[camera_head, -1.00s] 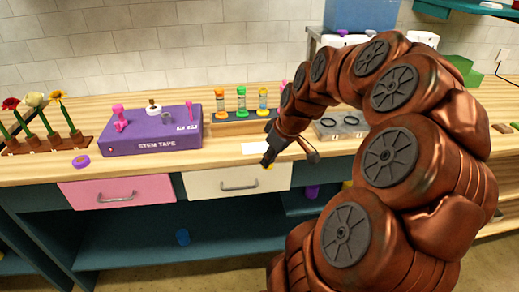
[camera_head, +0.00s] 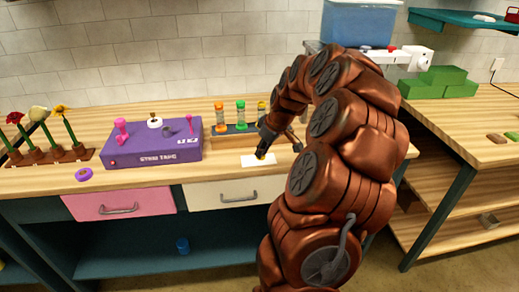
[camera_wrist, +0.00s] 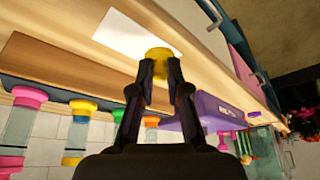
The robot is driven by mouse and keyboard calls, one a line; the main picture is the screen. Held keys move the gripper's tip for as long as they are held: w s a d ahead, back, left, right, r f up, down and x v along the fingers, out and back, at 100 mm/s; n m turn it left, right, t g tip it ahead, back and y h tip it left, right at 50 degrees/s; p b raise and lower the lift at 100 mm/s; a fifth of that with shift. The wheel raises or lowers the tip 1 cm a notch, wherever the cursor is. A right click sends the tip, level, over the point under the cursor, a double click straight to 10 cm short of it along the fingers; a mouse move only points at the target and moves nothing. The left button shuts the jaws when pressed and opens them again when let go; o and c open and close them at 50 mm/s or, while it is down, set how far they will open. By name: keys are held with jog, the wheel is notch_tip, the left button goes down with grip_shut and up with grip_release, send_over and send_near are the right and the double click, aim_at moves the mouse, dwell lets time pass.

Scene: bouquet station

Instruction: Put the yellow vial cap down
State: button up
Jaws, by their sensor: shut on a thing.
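The yellow vial cap (camera_wrist: 160,62) is between the fingertips of my gripper (camera_wrist: 160,84), which is shut on it. In the head view my gripper (camera_head: 264,152) points down just above the white card (camera_head: 258,162) on the wooden counter, with a bit of the yellow cap showing at its tip. In the wrist view the white card (camera_wrist: 130,34) lies beside the cap. I cannot tell whether the cap touches the surface.
A rack of capped vials (camera_head: 238,128) stands behind my gripper. Drawers (camera_head: 235,192) front the counter.

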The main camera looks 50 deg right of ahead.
jog(key=shift+w+d+f+p, duration=0.1)
jog(key=shift+w+d+p, duration=0.15)
jog(key=shift+w+d, duration=0.4)
jog(key=shift+w+d+f+p, duration=0.15)
jog(key=shift+w+d, duration=0.25)
jog(key=shift+w, duration=0.45)
jog(key=shift+w, duration=0.1)
jog(key=shift+w+d, duration=0.15)
jog(key=shift+w, duration=0.05)
notch_tip(320, 180, down, 2)
jog(key=shift+s+f+p, duration=0.1)
jog(key=shift+p, duration=0.8)
jog(key=shift+f, duration=0.6)
jog(key=shift+f, duration=0.2)
jog(key=o, duration=0.7)
